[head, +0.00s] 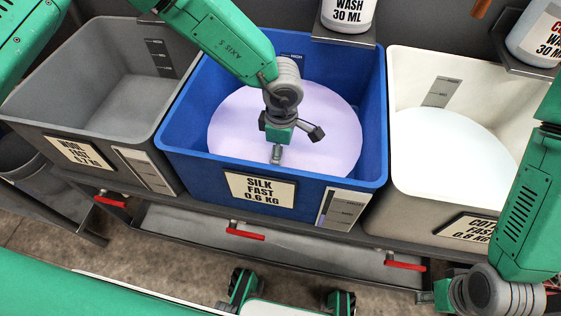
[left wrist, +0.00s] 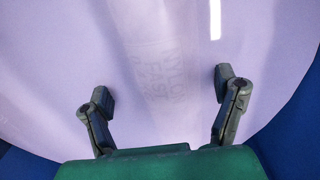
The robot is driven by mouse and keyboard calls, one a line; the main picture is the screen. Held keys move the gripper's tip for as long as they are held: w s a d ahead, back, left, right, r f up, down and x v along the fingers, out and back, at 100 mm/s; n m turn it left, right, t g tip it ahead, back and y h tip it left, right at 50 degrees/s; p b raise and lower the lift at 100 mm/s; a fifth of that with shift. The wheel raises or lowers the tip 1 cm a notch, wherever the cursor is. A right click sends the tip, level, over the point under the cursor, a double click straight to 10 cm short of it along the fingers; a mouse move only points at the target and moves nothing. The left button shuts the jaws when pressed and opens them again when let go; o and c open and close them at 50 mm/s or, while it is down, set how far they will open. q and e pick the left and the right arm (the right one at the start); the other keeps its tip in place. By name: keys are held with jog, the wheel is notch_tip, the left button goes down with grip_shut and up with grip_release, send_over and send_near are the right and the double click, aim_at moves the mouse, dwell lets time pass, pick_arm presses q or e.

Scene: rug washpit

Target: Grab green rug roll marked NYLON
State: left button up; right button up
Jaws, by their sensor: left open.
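No green rug roll shows plainly in either view. In the left wrist view, faint blurred lettering and a paler band show in the lavender surface (left wrist: 60,60) between the fingers; it looks like NYLON, but I cannot be sure. My left gripper (head: 296,144) is inside the blue bin (head: 175,132) marked SILK FAST, over the lavender liquid (head: 235,125). In the left wrist view the left gripper (left wrist: 160,92) has its fingers wide apart with nothing between them. My right gripper (head: 438,295) is partly seen at the lower right, low in front of the bins; its fingers are not clear.
A grey bin (head: 25,110) marked WOOL stands left, empty inside. A white bin (head: 405,185) stands right with pale liquid. Bin walls surround the left gripper. Wash bottles (head: 347,12) sit on shelves behind. Red handles (head: 245,234) stick out under the bins.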

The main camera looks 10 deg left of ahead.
pick_arm(q)
jog(key=f, duration=0.1)
jog(key=f+b, duration=0.1)
jog(key=f, duration=0.1)
jog(key=f+b, duration=0.1)
jog(key=shift+s+a+f, duration=0.1)
jog(key=shift+s+f, duration=0.15)
jog(key=shift+f, duration=0.05)
jog(key=shift+r, duration=0.1)
jog(key=c, duration=1.8)
jog(key=shift+r, duration=0.15)
